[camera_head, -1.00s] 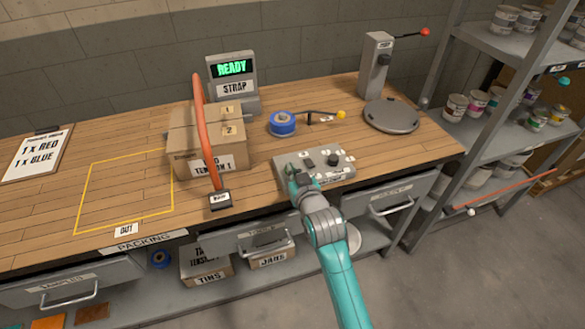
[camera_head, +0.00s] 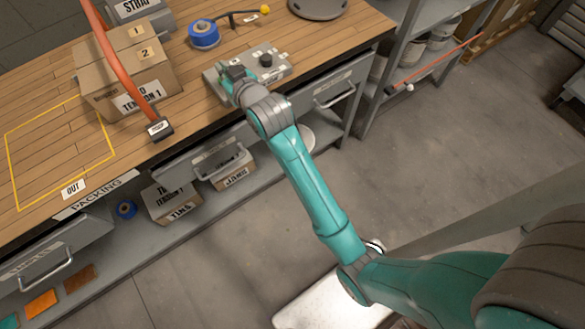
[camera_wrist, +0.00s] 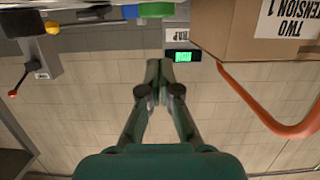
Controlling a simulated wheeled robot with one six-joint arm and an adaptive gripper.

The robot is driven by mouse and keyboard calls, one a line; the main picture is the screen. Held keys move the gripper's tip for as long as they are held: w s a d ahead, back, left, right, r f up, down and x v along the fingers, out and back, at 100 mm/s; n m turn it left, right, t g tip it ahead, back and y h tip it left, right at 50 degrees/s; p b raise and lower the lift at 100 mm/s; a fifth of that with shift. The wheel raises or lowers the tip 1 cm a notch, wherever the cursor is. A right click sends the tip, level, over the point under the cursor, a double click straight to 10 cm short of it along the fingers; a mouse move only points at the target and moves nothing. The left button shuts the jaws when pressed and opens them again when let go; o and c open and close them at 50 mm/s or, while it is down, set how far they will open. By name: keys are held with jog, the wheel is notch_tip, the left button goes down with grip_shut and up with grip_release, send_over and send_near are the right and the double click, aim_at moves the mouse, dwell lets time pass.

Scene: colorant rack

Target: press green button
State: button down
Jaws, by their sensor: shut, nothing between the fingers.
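The grey control box (camera_head: 270,66) sits near the front edge of the wooden bench, with a dark knob and small labels on top. My gripper (camera_head: 226,70) is at its left end and hides part of that end. In the wrist view my gripper (camera_wrist: 159,66) is shut and empty, its fingertips together.
Blue tape (camera_head: 204,34) and a yellow-tipped lever (camera_head: 264,9) are behind the control box. A yellow outline (camera_head: 18,208) marks bare bench at left. Shelves stand at right.

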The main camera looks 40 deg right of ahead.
jog(key=v, duration=1)
jog(key=s+f, duration=0.5)
jog(key=s, duration=0.4)
jog(key=s+f, duration=0.6)
jog(key=s, duration=0.4)
jog(key=shift+s+f, duration=0.3)
jog(key=shift+s, duration=0.05)
jog(key=shift+d, duration=0.1)
jog(key=f+v, duration=0.3)
jog(key=v, duration=1.8)
jog(key=shift+s+g, duration=0.3)
jog(key=shift+s, duration=0.35)
